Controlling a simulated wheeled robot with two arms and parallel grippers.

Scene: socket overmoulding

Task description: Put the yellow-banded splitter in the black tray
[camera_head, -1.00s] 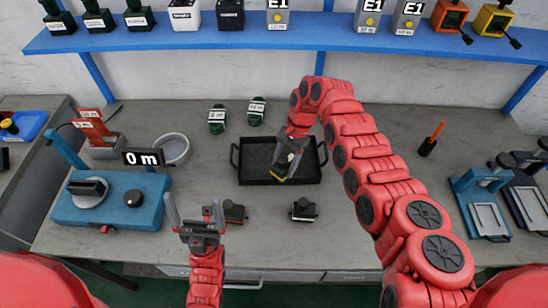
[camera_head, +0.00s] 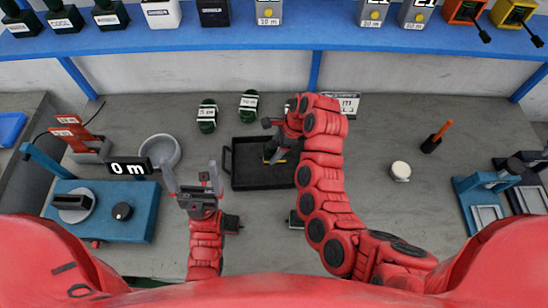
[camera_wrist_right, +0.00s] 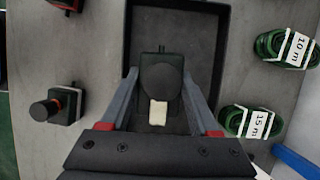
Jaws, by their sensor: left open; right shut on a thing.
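The black tray (camera_head: 248,180) lies mid-table, and its floor fills the upper middle of the right wrist view (camera_wrist_right: 188,32). My right gripper (camera_head: 276,150) is over the tray, shut on the dark yellow-banded splitter (camera_head: 282,160). In the right wrist view the splitter (camera_wrist_right: 160,78) sits between the fingers, showing a round black top and a pale patch, within the tray's outline. Whether it touches the tray floor I cannot tell. My left gripper (camera_head: 197,180) is open and empty, fingers pointing up in the picture, left of the tray.
Small dark devices stand in front of the tray, one near my left gripper (camera_head: 232,223), partly hidden. Two green coils (camera_head: 207,116) lie behind it. A grey bowl (camera_head: 160,152) and blue machine (camera_head: 95,210) are left. A white round piece (camera_head: 400,171) and orange-handled tool (camera_head: 437,137) are right.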

